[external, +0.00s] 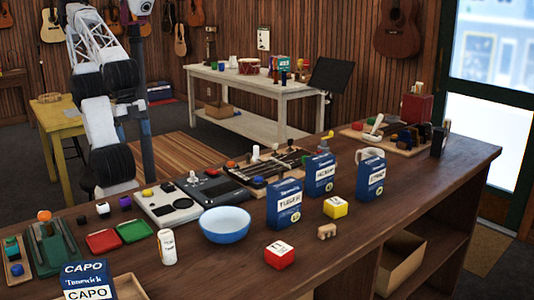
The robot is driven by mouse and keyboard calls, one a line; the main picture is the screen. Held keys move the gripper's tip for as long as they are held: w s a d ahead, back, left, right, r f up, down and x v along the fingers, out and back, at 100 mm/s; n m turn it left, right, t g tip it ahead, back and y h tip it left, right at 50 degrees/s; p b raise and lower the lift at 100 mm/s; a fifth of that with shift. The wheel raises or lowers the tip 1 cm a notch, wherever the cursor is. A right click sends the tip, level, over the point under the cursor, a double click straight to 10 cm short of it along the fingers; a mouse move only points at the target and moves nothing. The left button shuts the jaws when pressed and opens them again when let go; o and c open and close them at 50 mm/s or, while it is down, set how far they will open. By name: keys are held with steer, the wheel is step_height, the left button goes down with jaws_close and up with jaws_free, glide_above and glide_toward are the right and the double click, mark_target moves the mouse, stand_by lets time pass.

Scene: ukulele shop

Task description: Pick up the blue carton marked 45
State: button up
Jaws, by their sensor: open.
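Several blue cartons with white label bands stand on the dark wooden counter. One (283,215) is behind the red cube. A second (320,186) is to its right and farther back. A third (369,190) is farther right, in front of a white mug. A fourth (88,272) is at the front left and its label reads CAPO. The other labels are too small to read surely, and I see no clear 45 on any carton. My arm rises at the left behind the counter. My gripper cannot be made out in this view.
A blue bowl (226,226), red cube (280,255), yellow cube (335,207), small wooden block (327,231) and white can (167,247) stand near the cartons. Mixers and pedals lie behind the bowl. The counter's (420,195) right part is mostly clear.

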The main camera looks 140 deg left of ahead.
steer(key=w+a+r+n+g+y, duration=0.15)
steer(key=w+a+n+y, duration=0.3)
steer(key=w+a, duration=0.55)
steer(key=n+g+y, duration=0.1)
steer(key=n+y, duration=0.8)
steer(key=n, duration=0.4)
glide_toward(316, 159)
steer(key=x, duration=0.3)
steer(key=shift+s+a+r, duration=0.1)
steer(key=shift+a, duration=0.4)
steer(key=shift+h, duration=0.25)
steer(key=shift+x, duration=1.25)
steer(key=shift+x, duration=2.6)
